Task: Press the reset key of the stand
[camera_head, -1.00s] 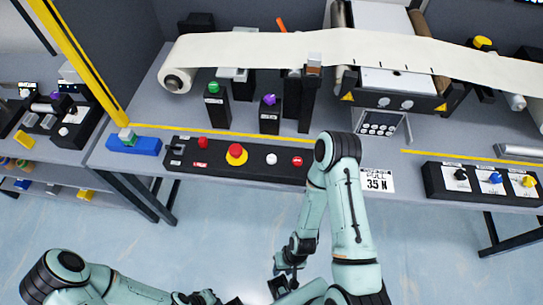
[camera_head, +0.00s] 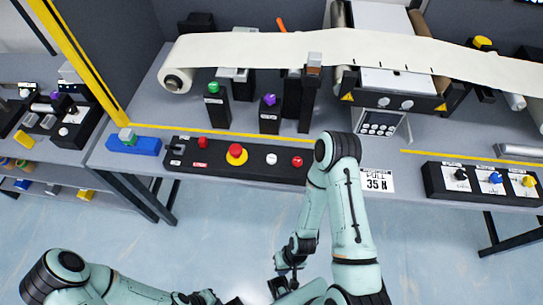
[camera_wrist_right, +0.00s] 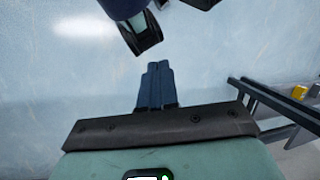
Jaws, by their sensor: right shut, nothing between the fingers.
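Which key is the reset key cannot be told, as the labels are too small to read. My right gripper (camera_head: 282,268) is well in front of the table, low over the floor and far from any key. Its fingers show shut and empty in the right wrist view (camera_wrist_right: 156,84). My left arm comes in at the bottom left, and its jaws are not clear.
A black button box (camera_head: 215,170) with a red stop button (camera_head: 235,152) lies along the front edge. A green-topped post (camera_head: 213,105) and a purple-topped post (camera_head: 269,115) stand behind it. A knob box (camera_head: 440,180) is at the right. A 35 N card (camera_head: 377,181) lies between.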

